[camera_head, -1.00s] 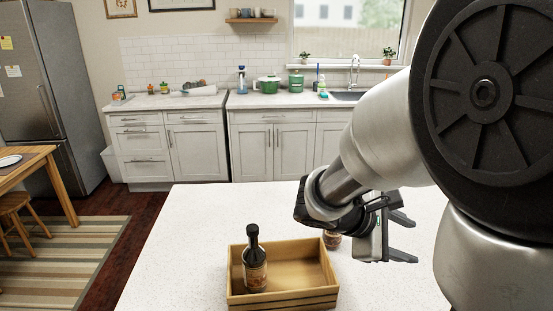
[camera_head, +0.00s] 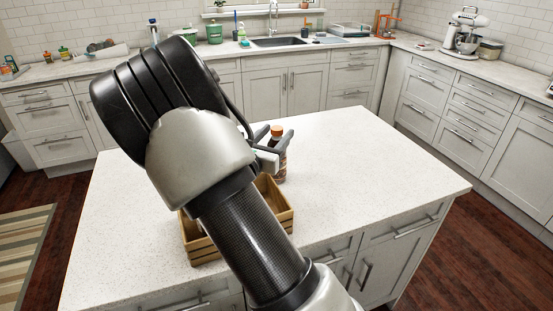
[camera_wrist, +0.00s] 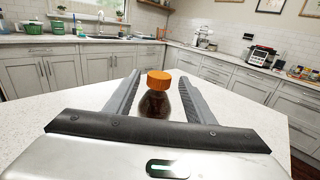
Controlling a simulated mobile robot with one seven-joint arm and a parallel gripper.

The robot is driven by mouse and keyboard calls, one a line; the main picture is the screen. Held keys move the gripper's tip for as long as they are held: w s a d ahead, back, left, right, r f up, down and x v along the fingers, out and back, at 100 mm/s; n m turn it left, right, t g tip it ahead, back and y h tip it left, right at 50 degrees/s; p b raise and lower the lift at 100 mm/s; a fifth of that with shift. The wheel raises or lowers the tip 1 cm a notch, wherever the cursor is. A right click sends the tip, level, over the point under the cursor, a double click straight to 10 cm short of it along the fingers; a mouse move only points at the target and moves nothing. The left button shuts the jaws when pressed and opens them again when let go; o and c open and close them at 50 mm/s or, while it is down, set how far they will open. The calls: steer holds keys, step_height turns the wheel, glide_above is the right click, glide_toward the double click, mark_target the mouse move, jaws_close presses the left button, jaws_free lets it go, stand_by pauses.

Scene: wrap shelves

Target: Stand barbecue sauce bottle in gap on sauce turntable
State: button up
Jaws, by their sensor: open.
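A dark brown bottle with an orange cap (camera_head: 277,163) stands upright on the white island beside the wooden crate. It also shows in the wrist view (camera_wrist: 155,102), between the fingers of my gripper (camera_wrist: 159,77). My gripper (camera_head: 271,138) is open, with one finger on either side of the bottle and visible room beside it. The bottle's label is mostly hidden, so I cannot tell whether it is barbecue sauce. I cannot make out a turntable in these views.
The wooden crate (camera_head: 200,248) is largely hidden behind my arm, with its contents out of sight. The island top (camera_head: 370,165) is clear to the right. Back counters hold a green pot (camera_head: 214,33) and a stand mixer (camera_head: 465,32). Several jars (camera_wrist: 300,73) stand at far right.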

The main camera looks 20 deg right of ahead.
steer(key=shift+x, duration=2.65)
steer(key=shift+w+r, duration=0.1)
steer(key=shift+r, duration=0.1)
jaws_close()
